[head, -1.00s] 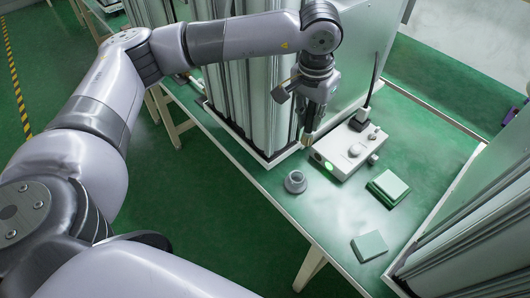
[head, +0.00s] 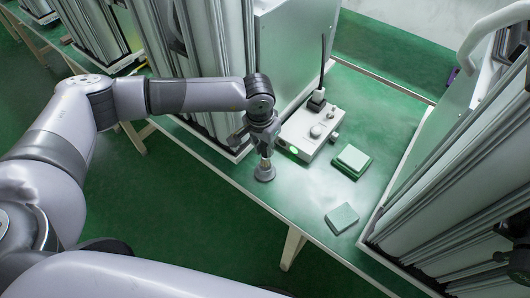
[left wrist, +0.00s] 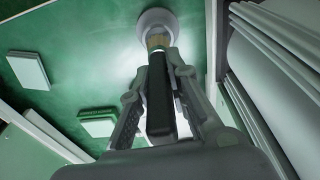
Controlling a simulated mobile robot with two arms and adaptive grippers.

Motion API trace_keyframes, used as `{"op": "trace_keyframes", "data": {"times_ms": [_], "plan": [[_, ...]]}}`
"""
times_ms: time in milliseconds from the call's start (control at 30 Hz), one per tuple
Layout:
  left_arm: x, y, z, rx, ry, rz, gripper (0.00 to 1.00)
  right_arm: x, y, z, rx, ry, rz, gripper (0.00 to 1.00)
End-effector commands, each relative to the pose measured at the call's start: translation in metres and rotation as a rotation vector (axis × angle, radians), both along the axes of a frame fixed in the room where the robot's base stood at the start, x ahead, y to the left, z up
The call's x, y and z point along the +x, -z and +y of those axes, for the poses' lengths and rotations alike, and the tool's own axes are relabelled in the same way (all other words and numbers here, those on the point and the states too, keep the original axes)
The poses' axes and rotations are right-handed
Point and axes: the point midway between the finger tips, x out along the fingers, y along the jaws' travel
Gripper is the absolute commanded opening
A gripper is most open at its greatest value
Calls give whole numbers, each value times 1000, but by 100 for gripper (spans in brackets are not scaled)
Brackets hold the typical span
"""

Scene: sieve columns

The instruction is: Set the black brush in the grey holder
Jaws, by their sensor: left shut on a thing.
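My left gripper (head: 263,143) is shut on the black brush (left wrist: 159,100), which it holds tip-down by its dark handle. In the left wrist view the brush's brown lower part shows beyond the fingers and overlaps the grey holder (left wrist: 157,18). In the head view the grey holder (head: 265,172) stands on the green table directly below the gripper, and the brush tip meets its top. I cannot tell how deep the tip is in it. The gripper and wrist hide most of the brush in the head view.
A white device (head: 308,133) with knobs, a green light and a thin black rod stands close right of the holder. Tall grey sieve columns (head: 215,70) stand behind and at the right.

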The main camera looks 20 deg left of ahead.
Motion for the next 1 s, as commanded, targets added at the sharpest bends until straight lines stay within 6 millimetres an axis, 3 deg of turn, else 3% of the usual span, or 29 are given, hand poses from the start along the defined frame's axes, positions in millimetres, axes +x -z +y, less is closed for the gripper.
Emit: {"op": "trace_keyframes", "data": {"times_ms": [300,733,767,1000], "plan": [[-1,41,0,1,-1,3,0,0,-10,6,7,0,1,40],[0,48,0,1,-1,1,0,-1,-4,6,8,-1,2,40],[0,47,0,1,-1,1,17,-1,-5,6,7,-1,1,40],[0,46,1,1,-1,1,33,-1,-6,3,3,-1,3,40]]}}
